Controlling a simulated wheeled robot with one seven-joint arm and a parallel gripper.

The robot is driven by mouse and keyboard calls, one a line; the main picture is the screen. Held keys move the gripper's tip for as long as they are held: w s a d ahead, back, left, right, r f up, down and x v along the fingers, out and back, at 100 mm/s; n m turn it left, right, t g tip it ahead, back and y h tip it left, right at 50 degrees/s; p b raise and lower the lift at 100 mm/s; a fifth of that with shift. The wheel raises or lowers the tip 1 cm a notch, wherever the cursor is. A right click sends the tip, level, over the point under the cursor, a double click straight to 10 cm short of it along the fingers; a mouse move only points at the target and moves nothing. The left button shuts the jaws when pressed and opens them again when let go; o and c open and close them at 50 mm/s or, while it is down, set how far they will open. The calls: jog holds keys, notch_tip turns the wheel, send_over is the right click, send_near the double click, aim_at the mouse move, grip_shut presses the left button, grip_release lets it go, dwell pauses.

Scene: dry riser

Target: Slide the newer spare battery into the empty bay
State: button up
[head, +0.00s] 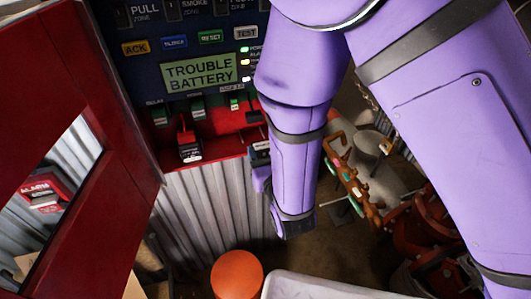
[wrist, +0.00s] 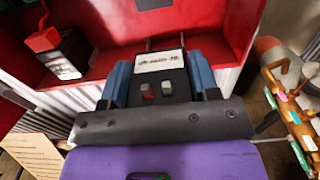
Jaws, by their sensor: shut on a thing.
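My gripper (wrist: 160,78) is shut on a black battery (wrist: 176,100) between its blue fingers. The battery has a pale label, too small to read surely, and a red and a grey terminal facing the wrist camera. In the head view the held battery (head: 259,150) shows beside my purple forearm, at the front of the cabinet's red shelf (head: 222,143). The bay area (wrist: 110,62) lies behind and left of it in the wrist view; my gripper and the battery hide part of it. I cannot tell whether the battery touches the shelf.
Another black battery (head: 189,147) with a red connector stands on the shelf to the left. The panel display (head: 199,73) reads TROUBLE BATTERY. A red door (head: 125,140) stands open at left. An orange round-topped object (head: 237,273) is below.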

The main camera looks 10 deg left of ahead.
aim_at(260, 142)
jog(key=shift+x, duration=2.55)
jog(key=shift+x, duration=3)
jog(key=o, duration=1)
jog(key=shift+w, duration=0.1)
jog(key=o, duration=0.5)
jog(key=shift+d, duration=0.1)
jog(key=v, duration=1.1)
